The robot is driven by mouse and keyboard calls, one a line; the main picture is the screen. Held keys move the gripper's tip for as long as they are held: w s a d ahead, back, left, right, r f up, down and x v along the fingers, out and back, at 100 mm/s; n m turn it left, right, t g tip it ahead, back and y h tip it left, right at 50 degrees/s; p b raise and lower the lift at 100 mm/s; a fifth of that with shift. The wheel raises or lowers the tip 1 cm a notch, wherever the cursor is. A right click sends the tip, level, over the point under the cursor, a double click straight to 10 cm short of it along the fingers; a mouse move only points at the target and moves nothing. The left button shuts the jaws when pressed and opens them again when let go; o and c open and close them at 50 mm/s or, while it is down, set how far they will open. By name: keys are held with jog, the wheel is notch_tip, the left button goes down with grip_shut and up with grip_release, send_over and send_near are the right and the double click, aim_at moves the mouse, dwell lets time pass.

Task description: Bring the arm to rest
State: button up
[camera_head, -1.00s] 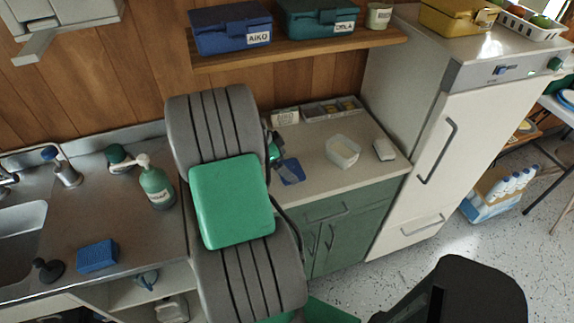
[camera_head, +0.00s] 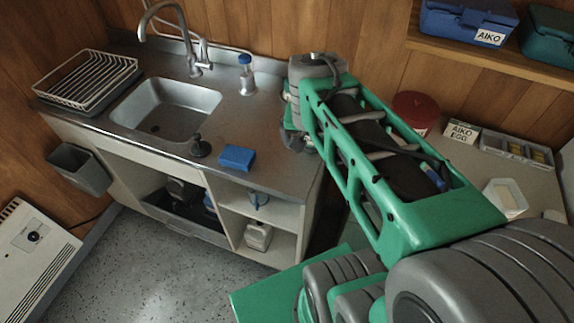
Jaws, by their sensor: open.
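My green and grey arm reaches from the lower right up across the counter in the head view. My gripper (camera_head: 297,143) is at its far end, beside the right part of the sink counter (camera_head: 270,125). Only a small part of it shows behind the arm links, and its fingertips are hard to make out. It is open, and I see nothing held in it. The arm hides the counter behind it.
The sink (camera_head: 165,108) has a tall tap (camera_head: 192,58), a soap bottle (camera_head: 246,75), a blue sponge (camera_head: 237,158) and a dish rack (camera_head: 88,80) around it. A red tin (camera_head: 416,112) and a white tub (camera_head: 506,197) are right of the arm.

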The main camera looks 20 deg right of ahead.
jog(key=s+a+f+n+t+y, duration=0.1)
jog(key=s+a+n+y, duration=0.1)
jog(key=a+n, duration=0.5)
jog(key=s+a, duration=0.1)
jog(key=a, duration=0.2)
jog(key=shift+a, duration=0.4)
jog(key=shift+s+f, duration=0.1)
